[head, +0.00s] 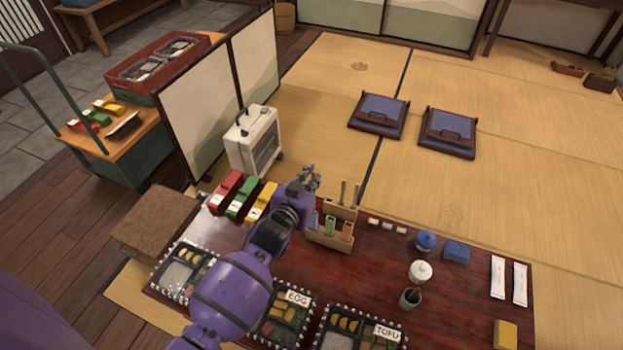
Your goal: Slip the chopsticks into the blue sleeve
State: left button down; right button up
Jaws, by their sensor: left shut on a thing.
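A wooden rack (318,238) stands on the dark table. Its front row holds the blue sleeve (314,221), a green sleeve (330,226) and an orange sleeve (347,230), all upright. Two thin upright chopstick sets (349,193) stand in the rack's back part. My left gripper (312,178) is above and behind the rack's left end, over the blue sleeve's side. It is shut on what appears to be the chopsticks; they are too small and too covered by the fingers to make out clearly. My right gripper is out of view.
Red, green and yellow boxes (262,203) lie just left of the rack. A white heater (254,143) stands behind. Bento trays (318,344) line the front edge. A blue jar (426,241), white pot (420,272) and dark cup (410,298) stand right.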

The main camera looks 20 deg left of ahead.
pick_arm(q)
jog(key=shift+f+b, duration=0.35)
jog(key=shift+f, duration=0.25)
dwell(0.3)
jog(key=shift+f, duration=0.5)
jog(key=shift+f+b, duration=0.25)
jog(key=shift+b, duration=0.1)
jog(key=shift+f+b, duration=0.45)
jog(key=shift+f, duration=0.25)
jog(key=shift+f, duration=0.25)
dwell(0.4)
jog(key=shift+f+b, duration=0.6)
jog(key=shift+f, duration=0.2)
jog(key=c, duration=1.3)
grip_release()
